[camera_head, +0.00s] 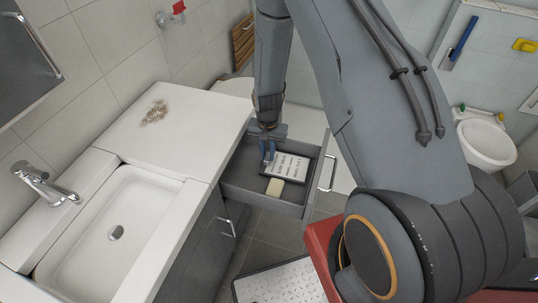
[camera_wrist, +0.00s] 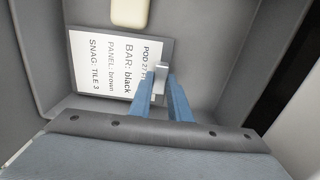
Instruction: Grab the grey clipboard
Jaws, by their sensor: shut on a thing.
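The grey clipboard (camera_head: 285,166) holds a printed white sheet and lies in the open drawer. In the wrist view the clipboard (camera_wrist: 104,92) shows a grey border, a metal clip and lines reading "BAR: black", "PANEL: brown" and "SNAG: TILE 3". My gripper (camera_head: 268,152) reaches down into the drawer at the clipboard's left end. In the wrist view the blue fingers of my gripper (camera_wrist: 167,84) are shut on the clipboard at its clip end. The fingers hide part of the sheet's top line.
A cream bar (camera_head: 274,187) lies beside the clipboard in the drawer; the drawer's walls (camera_head: 262,201) surround both. A white counter with a sink (camera_head: 112,230) is at the left. A red surface (camera_head: 322,243) and a patterned mat (camera_head: 280,283) are in front.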

